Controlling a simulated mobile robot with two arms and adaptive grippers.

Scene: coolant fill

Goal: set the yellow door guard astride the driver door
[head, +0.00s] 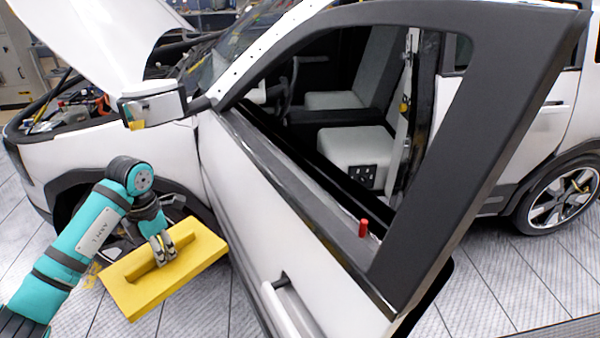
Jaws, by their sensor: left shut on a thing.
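A small red peg (363,228) stands on the door's sill near the rear of the window opening. My right gripper is not in view.
The side mirror (152,108) sticks out at the door's front upper corner. The door handle (279,300) protrudes from the outer panel. The raised hood (95,40) and front wheel are behind my left arm. Seats show through the window opening.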

